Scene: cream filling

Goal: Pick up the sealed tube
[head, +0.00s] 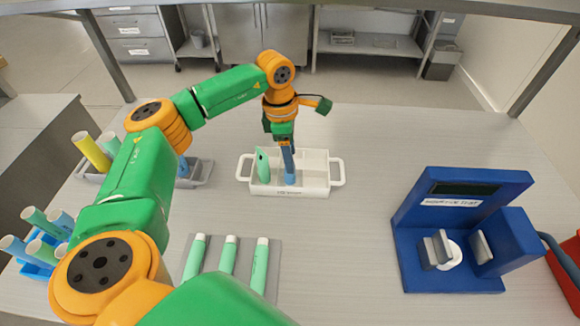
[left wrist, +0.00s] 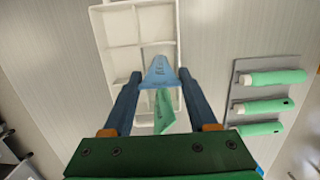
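A light blue tube (head: 289,168) stands in the white tray (head: 315,190), its body partly hidden by the tray and my gripper. Beside it to the left, a green tube (head: 263,166) stands in the same tray. My left gripper (head: 286,142) points down at the top of the blue tube. In the left wrist view, the blue tube (left wrist: 158,74) lies between the two fingertips (left wrist: 160,78), its wide flat end filling almost the whole gap. I cannot tell whether both fingers press on it. The green tube (left wrist: 164,115) shows below it. My right gripper is not in view.
Several green tubes lie on a grey pad (head: 213,258) in front. Racks with upright tubes stand at the left. A blue machine (head: 440,275) stands at the right, with a red bin (head: 567,280) at the edge. The table between tray and machine is clear.

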